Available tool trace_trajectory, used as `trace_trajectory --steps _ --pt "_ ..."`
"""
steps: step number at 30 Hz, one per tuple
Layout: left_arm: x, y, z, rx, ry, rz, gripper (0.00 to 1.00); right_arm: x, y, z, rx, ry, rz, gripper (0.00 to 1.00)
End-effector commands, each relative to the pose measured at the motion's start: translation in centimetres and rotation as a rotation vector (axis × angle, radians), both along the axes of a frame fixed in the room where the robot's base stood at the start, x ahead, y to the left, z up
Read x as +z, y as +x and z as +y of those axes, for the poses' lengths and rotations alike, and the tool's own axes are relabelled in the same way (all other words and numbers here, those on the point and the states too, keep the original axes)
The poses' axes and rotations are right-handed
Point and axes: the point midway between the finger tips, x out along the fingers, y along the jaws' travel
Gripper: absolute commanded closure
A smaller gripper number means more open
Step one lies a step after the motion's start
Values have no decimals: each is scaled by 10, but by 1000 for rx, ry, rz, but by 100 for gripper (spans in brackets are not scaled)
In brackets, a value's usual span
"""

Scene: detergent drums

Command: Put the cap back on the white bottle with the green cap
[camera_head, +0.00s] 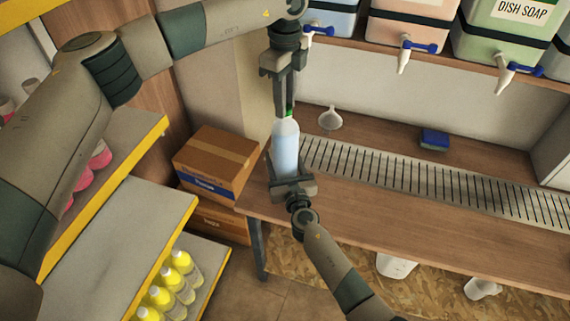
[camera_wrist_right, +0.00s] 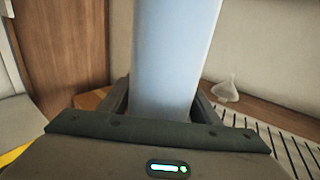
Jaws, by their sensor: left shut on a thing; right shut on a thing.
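The white bottle (camera_head: 286,150) stands upright near the left end of the counter, with pale bluish contents. My right gripper (camera_head: 291,182) is shut on its lower body. In the right wrist view the bottle (camera_wrist_right: 175,60) rises between the fingers of the right gripper (camera_wrist_right: 165,105). The green cap (camera_head: 289,112) shows at the bottle's top. My left gripper (camera_head: 288,104) points down from above and is shut on the cap. The fingers hide most of the cap, so I cannot tell whether it is seated on the neck.
A wooden counter (camera_head: 400,212) with a metal drain grate (camera_head: 400,172) carries a white funnel (camera_head: 331,119) and a blue sponge (camera_head: 434,139). Soap drums with taps (camera_head: 404,52) stand above. Cardboard boxes (camera_head: 215,160) and yellow-edged shelves (camera_head: 120,225) are at the left.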

Motion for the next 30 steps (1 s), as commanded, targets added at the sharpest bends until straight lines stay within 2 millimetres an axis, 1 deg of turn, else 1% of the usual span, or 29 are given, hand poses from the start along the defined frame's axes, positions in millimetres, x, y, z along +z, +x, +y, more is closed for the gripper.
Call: trace_trajectory --steps 3,30 --pt "0 0 0 -171 0 -1 100 0 0 0 0 0 1 100" --pt "-1 0 0 -1527 0 1 100 0 0 0 0 0 1 100"
